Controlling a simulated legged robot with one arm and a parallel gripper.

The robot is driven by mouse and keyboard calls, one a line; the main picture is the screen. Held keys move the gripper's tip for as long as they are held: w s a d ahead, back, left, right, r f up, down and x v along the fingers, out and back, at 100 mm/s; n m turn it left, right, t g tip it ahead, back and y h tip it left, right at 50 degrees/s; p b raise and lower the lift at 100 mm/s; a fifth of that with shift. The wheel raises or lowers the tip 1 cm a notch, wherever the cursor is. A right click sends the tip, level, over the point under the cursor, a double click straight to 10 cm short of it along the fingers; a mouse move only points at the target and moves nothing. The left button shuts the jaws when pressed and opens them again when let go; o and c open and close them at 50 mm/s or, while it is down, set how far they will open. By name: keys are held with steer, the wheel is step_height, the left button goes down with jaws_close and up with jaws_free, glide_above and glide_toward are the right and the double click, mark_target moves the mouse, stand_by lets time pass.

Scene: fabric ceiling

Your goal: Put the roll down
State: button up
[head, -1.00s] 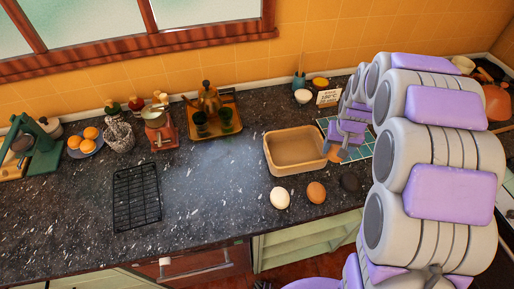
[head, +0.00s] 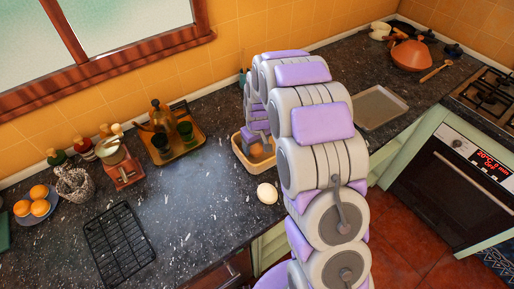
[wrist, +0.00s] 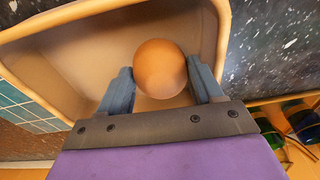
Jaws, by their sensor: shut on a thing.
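The roll (wrist: 161,70) is round and orange-brown. In the wrist view it sits between the two blue fingers of my gripper (wrist: 159,66), which is shut on it. The tan rectangular tray (wrist: 214,22) lies behind the roll in that view. In the head view, the roll (head: 256,150) and my gripper (head: 259,141) appear over the inside of the tray (head: 240,157). My arm hides the tray's right part. I cannot tell whether the roll touches the tray's floor.
A white egg (head: 267,193) lies just in front of the tray. A black wire rack (head: 119,238) and a brass tray with a pot and green cups (head: 172,145) are to the left. A flat grey tray (head: 380,107) lies right of my arm.

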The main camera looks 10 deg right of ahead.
mark_target(260, 146)
steer(key=shift+a+f, duration=0.9)
steer(key=shift+d+r, duration=0.1)
steer(key=shift+d, duration=0.25)
steer(key=o, duration=0.8)
steer(key=shift+d, duration=1.2)
steer(key=shift+c, duration=0.2)
steer(key=shift+a+r, duration=0.1)
steer(key=shift+a, duration=1.15)
steer(key=shift+a+r, duration=0.1)
steer(key=shift+r, duration=0.2)
steer(key=d+r, duration=0.1)
steer(key=r, duration=0.1)
steer(key=d+r, duration=0.1)
steer(key=r, duration=0.1)
steer(key=r+p, duration=0.1)
steer(key=r, duration=0.2)
steer(key=shift+s+d+r, duration=0.1)
steer(key=shift+s+d, duration=0.25)
steer(key=shift+d, duration=0.05)
steer(key=s+a+r+m+g, duration=0.1)
steer(key=s+r, duration=0.6)
steer(key=s, duration=0.2)
steer(key=s+r+m, duration=0.1)
steer(key=s+r, duration=0.5)
steer(key=s, duration=0.3)
steer(key=s+r+m+g, duration=0.2)
steer(key=s, duration=1.9)
steer(key=shift+s+h+p, duration=0.25)
steer(key=shift+h+p, duration=0.05)
